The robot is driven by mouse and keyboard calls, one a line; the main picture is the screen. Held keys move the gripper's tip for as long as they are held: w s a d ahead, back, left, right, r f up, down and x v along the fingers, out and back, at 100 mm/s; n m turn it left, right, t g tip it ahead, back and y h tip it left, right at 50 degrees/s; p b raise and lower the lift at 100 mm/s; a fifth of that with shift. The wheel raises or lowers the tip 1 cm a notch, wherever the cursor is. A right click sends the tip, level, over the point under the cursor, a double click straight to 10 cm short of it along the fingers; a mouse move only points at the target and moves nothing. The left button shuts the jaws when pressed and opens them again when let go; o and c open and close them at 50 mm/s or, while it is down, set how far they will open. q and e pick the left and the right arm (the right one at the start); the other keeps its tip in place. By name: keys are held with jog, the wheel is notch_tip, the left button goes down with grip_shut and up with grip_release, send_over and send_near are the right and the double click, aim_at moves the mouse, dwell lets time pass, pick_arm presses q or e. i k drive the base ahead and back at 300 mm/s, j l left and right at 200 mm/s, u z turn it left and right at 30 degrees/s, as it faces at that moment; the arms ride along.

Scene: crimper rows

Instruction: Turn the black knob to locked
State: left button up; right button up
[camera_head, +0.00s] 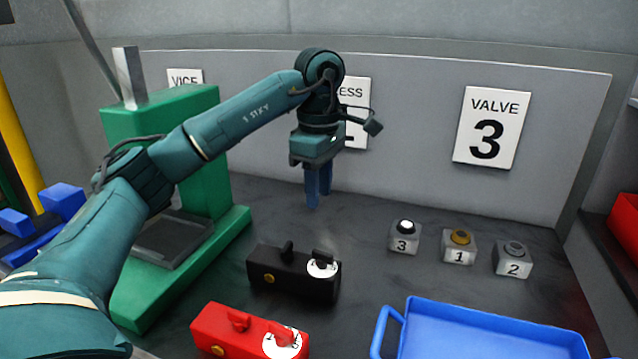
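A black box (292,279) lies on the dark bench in the middle. It has a small black knob (287,250) on top, a brass-coloured button on its front and a white disc (322,267) at its right end. The disc's marks are too small to read. My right gripper is out of view.
A similar red box (248,335) lies in front. Grey blocks marked 1 (459,250) and 2 (512,262) stand right of block 3. A blue tray (492,312) is at front right. A green press (190,140) stands left, behind my arm. A VALVE 3 sign (491,127) hangs behind.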

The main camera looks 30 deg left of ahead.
aim_at(286, 254)
jog(key=k, duration=1)
